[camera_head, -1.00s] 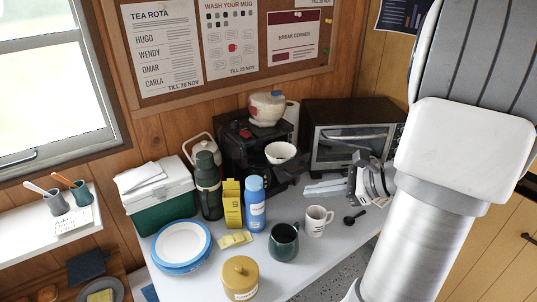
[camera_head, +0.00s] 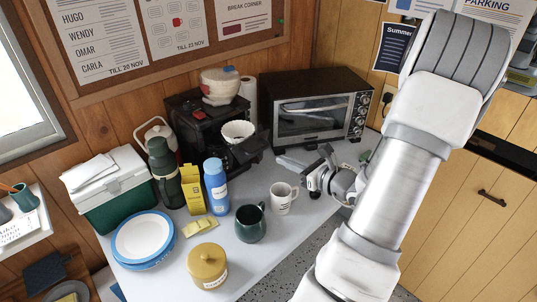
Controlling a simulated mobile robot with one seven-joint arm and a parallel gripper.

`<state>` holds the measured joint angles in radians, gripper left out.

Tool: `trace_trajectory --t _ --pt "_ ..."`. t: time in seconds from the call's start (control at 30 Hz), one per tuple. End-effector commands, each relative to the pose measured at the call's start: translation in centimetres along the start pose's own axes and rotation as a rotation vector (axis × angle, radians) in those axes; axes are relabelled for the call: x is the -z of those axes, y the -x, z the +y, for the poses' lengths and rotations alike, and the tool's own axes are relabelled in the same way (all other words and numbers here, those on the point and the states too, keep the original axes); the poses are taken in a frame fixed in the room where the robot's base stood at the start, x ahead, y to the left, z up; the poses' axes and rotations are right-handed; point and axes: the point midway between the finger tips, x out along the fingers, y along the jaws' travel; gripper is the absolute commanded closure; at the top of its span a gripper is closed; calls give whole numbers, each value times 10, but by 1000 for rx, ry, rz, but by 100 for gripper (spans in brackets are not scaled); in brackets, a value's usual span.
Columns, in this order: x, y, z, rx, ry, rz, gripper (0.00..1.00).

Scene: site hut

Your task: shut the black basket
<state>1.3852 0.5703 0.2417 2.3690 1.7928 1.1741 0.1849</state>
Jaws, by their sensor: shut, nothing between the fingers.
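The black basket (camera_head: 246,149) is swung out at the right front of the black coffee machine (camera_head: 187,113) and stands open. A white fluted paper filter (camera_head: 237,131) sits in its top. My gripper (camera_head: 283,161) is at the right of the basket, its pale fingers shut and empty, pointing left towards it. A small gap seems to lie between fingertips and basket, but contact is hard to judge from this angle. My arm comes in from the lower right.
A toaster oven (camera_head: 318,108) stands behind my gripper. A white mug (camera_head: 282,199), a dark green mug (camera_head: 250,226) and a blue bottle (camera_head: 215,186) stand in front of the basket. A mustard jar (camera_head: 207,266) and plates (camera_head: 143,238) are nearer the front.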

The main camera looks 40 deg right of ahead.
Motion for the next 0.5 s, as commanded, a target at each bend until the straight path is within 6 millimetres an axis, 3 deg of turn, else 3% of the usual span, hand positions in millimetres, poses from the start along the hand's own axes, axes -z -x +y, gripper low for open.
trace_trajectory --t 0.2,0.5 --pt "0 -44 1 -4 0 -1 100" --pt "0 -69 0 -2 0 0 100"
